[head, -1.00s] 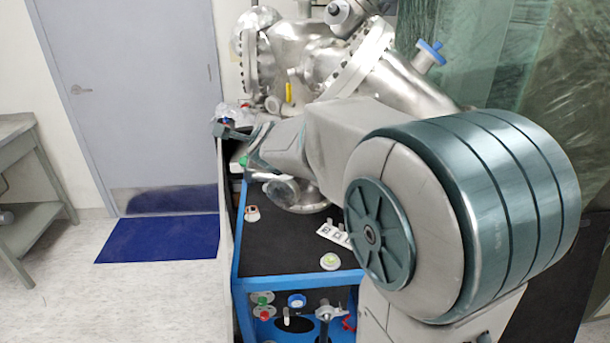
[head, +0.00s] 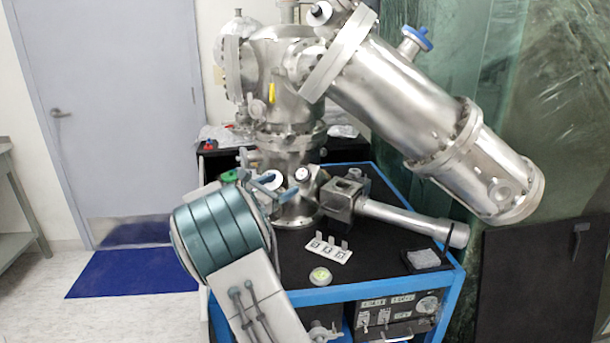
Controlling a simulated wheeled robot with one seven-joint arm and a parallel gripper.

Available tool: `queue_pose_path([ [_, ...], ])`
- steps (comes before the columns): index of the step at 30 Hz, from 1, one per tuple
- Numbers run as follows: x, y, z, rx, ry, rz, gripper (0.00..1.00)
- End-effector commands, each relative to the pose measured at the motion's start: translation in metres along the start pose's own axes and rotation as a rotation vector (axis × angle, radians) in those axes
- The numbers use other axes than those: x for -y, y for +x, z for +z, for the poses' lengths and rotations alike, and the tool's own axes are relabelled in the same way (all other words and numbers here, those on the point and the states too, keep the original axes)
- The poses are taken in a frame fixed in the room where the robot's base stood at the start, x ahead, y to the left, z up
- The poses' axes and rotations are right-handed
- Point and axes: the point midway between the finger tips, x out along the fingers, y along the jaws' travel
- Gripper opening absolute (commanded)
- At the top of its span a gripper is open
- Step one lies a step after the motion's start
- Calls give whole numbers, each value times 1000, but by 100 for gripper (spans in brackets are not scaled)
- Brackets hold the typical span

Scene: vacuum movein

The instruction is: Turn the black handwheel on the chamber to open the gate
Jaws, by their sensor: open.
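The steel chamber (head: 285,95) stands on a black-topped cart in the head view, with a long flanged cylinder (head: 400,95) slanting down to the right. My arm comes up from the bottom and bends at a teal joint. My gripper (head: 261,176) is small in the picture, close in front of the chamber's lower ports. Its teal fingers are apart, and I see nothing held. A pale round port or disc (head: 272,180) shows by the fingers; I cannot tell whether they touch it. I cannot clearly pick out the black handwheel; my arm hides part of this area.
The blue-framed cart (head: 385,284) carries a labelled white strip (head: 328,249), a small round yellow-green item (head: 320,277) and a grey pad (head: 427,258). A horizontal steel tube (head: 410,218) juts right above the cart top. Clear floor and a blue mat (head: 130,273) lie left.

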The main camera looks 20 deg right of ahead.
Motion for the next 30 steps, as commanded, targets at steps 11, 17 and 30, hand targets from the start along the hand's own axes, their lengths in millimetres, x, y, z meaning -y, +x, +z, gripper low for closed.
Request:
queue_pose_path([
  [11, 0, 80, 2, 2, -4, 0, 70],
  [17, 0, 105, 1, 0, -4, 2, 70],
  [30, -1, 113, 0, 0, -4, 3, 62],
])
